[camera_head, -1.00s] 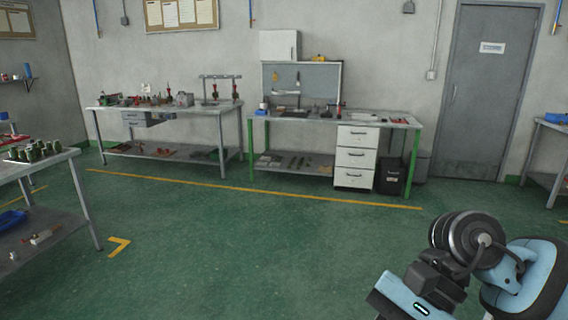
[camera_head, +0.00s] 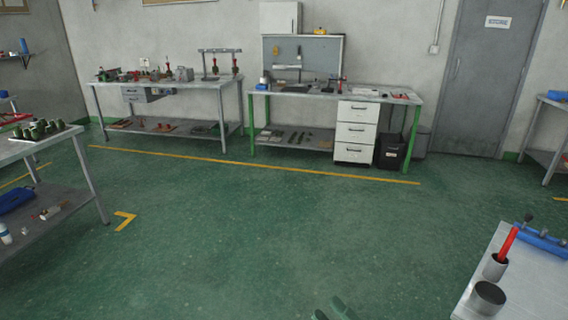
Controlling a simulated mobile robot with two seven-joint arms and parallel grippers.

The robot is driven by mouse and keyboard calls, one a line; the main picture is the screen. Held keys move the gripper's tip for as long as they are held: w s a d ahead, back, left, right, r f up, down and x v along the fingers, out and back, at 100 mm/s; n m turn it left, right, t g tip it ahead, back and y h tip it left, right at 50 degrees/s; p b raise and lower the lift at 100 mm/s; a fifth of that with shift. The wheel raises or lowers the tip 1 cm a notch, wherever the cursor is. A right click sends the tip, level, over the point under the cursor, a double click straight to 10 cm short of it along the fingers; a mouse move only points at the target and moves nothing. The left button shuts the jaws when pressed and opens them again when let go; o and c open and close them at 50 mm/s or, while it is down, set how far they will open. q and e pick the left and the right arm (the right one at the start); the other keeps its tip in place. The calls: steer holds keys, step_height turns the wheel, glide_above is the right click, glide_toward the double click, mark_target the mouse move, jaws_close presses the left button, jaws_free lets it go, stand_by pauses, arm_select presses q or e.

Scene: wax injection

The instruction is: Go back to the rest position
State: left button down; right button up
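Only the two greenish fingertips of my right gripper (camera_head: 332,311) show, at the bottom edge of the head view, right of the middle. They stand a little apart with nothing visible between them, over the green floor. The rest of this gripper is below the picture. My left gripper is not in view.
A table (camera_head: 535,295) at the lower right bears a metal cup (camera_head: 488,298), a red-handled tool (camera_head: 507,243) and a blue object (camera_head: 540,242). A shelved table (camera_head: 70,212) stands at left. Two workbenches line the back wall. The green floor (camera_head: 260,235) between is clear.

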steer(key=s+d+f+m+h, duration=0.35)
steer(key=f+m+h, duration=0.3)
steer(key=f, duration=0.25)
steer(key=s+d+f+m+h, duration=0.2)
steer(key=d+f+m+h, duration=0.25)
steer(key=f+m, duration=0.35)
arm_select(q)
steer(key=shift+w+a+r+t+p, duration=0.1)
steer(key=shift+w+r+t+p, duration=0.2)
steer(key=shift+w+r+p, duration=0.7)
arm_select(e)
steer(key=s+d+f+m+g+h, duration=0.2)
steer(key=s+f+m+g, duration=0.1)
steer(key=s+f, duration=0.3)
steer(key=s+d+f+m+g+h, duration=0.2)
steer(key=s+f+m+g, duration=0.2)
steer(key=s+f, duration=0.3)
steer(key=s+m, duration=0.1)
steer(key=s, duration=0.3)
steer(key=shift+s+f, duration=0.15)
steer(key=shift+f, duration=0.1)
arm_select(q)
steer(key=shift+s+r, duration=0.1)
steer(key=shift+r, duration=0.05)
